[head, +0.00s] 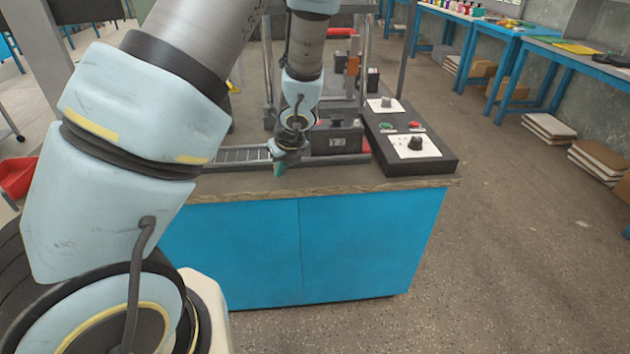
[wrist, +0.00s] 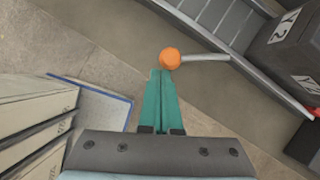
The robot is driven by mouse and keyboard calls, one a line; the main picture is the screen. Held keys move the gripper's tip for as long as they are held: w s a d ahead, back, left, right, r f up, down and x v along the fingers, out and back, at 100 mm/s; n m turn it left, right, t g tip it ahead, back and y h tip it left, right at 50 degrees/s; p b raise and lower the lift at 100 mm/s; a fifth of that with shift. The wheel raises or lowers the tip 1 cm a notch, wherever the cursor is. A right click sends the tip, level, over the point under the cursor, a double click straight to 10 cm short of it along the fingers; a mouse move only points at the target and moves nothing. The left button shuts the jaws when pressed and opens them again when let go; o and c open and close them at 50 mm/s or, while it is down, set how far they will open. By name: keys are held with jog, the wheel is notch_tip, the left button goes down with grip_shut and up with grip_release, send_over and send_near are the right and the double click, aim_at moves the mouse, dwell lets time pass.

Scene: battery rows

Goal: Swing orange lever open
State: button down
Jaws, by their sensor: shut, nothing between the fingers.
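The orange lever shows in the wrist view as a round orange knob (wrist: 170,58) on a thin grey rod that runs right from it. My gripper (wrist: 160,73) has green fingers closed together with nothing between them. Their tips are just below the knob in the wrist view, very close; I cannot tell whether they touch it. In the head view my gripper (head: 280,168) points down at the front edge of the bench, and the lever cannot be made out there.
The blue bench (head: 310,245) has a roller track (head: 240,155) and a black battery block (head: 336,137) on top. A black control box (head: 415,150) with knobs stands at the right end. The floor to the right is clear. Pale stacked boxes (wrist: 35,110) show left in the wrist view.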

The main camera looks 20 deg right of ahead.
jog(key=shift+w+a+f+m+b, duration=0.3)
jog(key=shift+m+b, duration=0.2)
jog(key=shift+b, duration=0.25)
jog(key=m+b, duration=0.1)
jog(key=w+m+h+b, duration=0.1)
jog(key=shift+a+r+m+h, duration=0.1)
jog(key=shift+a+m+h, duration=0.2)
jog(key=shift+w+a+m+b, duration=0.1)
jog(key=shift+w+m+b, duration=0.1)
jog(key=shift+m+b, duration=0.2)
jog(key=shift+r+h, duration=0.2)
jog(key=shift+h, duration=0.1)
jog(key=shift+d+r+p, duration=0.1)
jog(key=shift+d+p, duration=0.1)
jog(key=shift+p, duration=0.1)
jog(key=shift+w+d+p, duration=0.1)
jog(key=shift+d+p, duration=0.25)
jog(key=shift+d, duration=0.3)
